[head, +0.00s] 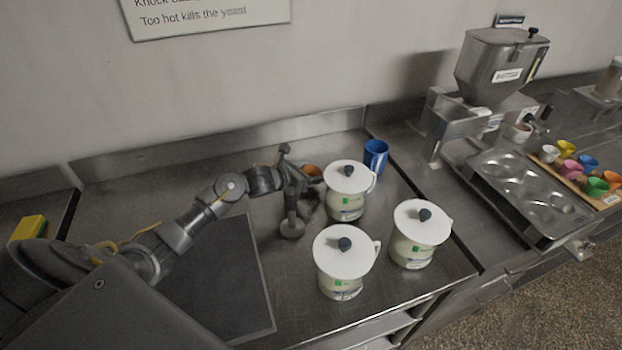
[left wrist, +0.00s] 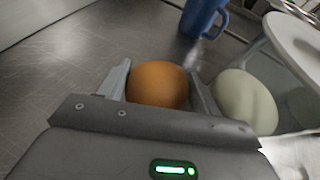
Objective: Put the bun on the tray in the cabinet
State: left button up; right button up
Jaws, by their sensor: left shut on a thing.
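My left gripper (head: 300,180) reaches over the steel counter beside the rear lidded canister. It is shut on an orange-brown bun (left wrist: 157,84), which sits between its two fingers in the left wrist view. The bun also shows in the head view (head: 312,170), partly hidden by the gripper. Whether it touches the counter is unclear. A steel tray with round hollows (head: 476,164) lies at the right, though I cannot tell if it is the task's tray. No cabinet is clearly identifiable. My right gripper is not in view.
White-lidded canisters (head: 341,262), (head: 420,235), (head: 346,192) stand right of the gripper, with a blue mug (head: 375,157) behind. A pale rounded thing (left wrist: 247,101) is close to the right finger. A dark mat (head: 222,285) lies left. Small coloured cups (head: 597,187) stand far right.

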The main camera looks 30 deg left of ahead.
pick_arm(q)
jog(key=shift+f, duration=1.5)
jog(key=shift+f, duration=0.15)
jog(key=o, duration=1)
